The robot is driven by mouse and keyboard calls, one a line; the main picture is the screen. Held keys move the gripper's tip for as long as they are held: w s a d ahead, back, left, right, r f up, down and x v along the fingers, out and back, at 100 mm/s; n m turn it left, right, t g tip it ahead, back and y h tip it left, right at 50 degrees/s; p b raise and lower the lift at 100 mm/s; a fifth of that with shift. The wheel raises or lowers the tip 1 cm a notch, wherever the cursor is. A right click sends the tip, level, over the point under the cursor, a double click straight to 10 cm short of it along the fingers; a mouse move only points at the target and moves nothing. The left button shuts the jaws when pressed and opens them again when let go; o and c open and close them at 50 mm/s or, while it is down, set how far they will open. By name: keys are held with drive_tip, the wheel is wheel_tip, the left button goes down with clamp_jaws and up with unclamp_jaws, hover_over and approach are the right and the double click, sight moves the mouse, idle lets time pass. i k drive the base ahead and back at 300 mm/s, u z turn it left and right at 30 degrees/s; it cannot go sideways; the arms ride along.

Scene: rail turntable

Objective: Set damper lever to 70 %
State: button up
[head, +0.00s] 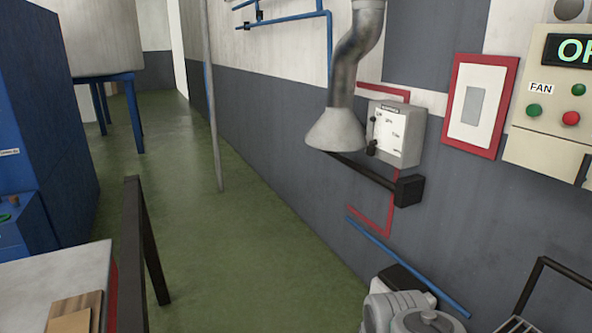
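A pale damper box (409,151) is mounted on the grey wall, right of the middle. Its white face (390,132) carries a dark label at the top and small scale marks, too small to read. Small black parts show at the face's left edge, the lower one a knob-like piece (372,148); I cannot tell the lever's exact setting. A dark bar (370,173) with a black block (408,190) at its right end runs just below the box; I cannot tell whether it belongs to the lever. Grey rounded arm parts of mine show at the bottom. My gripper is not in view.
A grey duct hood (337,130) hangs just left of the box. A red-framed switch plate (473,107) and a FAN control panel (550,135) are to the right. A dark rail (133,240) and table (50,275) stand at the lower left. The green floor (230,260) between is clear.

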sight(371, 149)
drive_tip(key=i, duration=2.85)
drive_tip(key=u, duration=1.1)
